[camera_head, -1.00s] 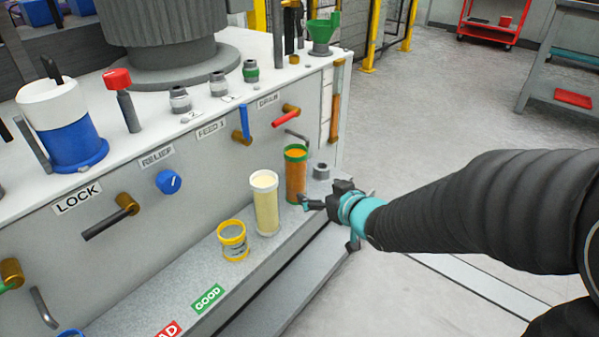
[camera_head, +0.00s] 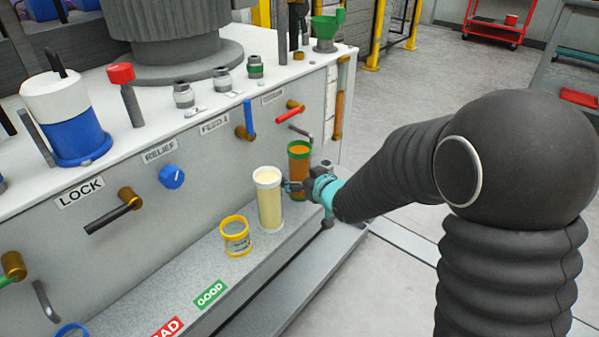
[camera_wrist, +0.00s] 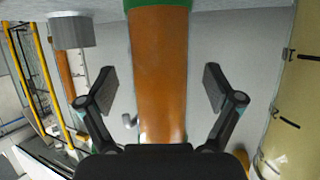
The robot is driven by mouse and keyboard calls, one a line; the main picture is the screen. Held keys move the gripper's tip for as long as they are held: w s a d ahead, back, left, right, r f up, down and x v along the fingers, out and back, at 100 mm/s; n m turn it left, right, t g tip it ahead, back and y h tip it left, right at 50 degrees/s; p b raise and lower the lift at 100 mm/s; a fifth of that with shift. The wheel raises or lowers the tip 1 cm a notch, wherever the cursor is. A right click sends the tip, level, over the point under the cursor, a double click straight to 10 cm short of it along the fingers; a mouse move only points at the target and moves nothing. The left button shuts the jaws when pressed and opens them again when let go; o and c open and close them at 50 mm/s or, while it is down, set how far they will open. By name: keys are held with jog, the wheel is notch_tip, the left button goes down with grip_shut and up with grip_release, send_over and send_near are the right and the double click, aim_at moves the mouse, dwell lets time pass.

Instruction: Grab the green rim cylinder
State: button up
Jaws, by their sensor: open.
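The green rim cylinder (camera_head: 300,170) is an orange, upright tube with a green rim on top. It stands on the ledge at the right end of the front panel. In the wrist view its orange body (camera_wrist: 160,75) fills the middle, with a green band at the picture's top edge. My gripper (camera_head: 296,185) is in front of it in the head view and hides part of its lower body. In the wrist view the two fingers of my gripper (camera_wrist: 160,90) are spread, one on each side of the tube, with visible gaps.
A pale yellow cylinder (camera_head: 269,205) stands close on the left and shows at the right edge in the wrist view (camera_wrist: 297,95). A short yellow-rimmed cup (camera_head: 236,238) is further left. A grey cylinder (camera_wrist: 72,30) is beside the tube. Handles (camera_head: 290,114) project above.

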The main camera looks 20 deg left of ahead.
jog(key=shift+x, duration=0.85)
jog(key=c, duration=1.6)
jog(key=shift+r, duration=0.1)
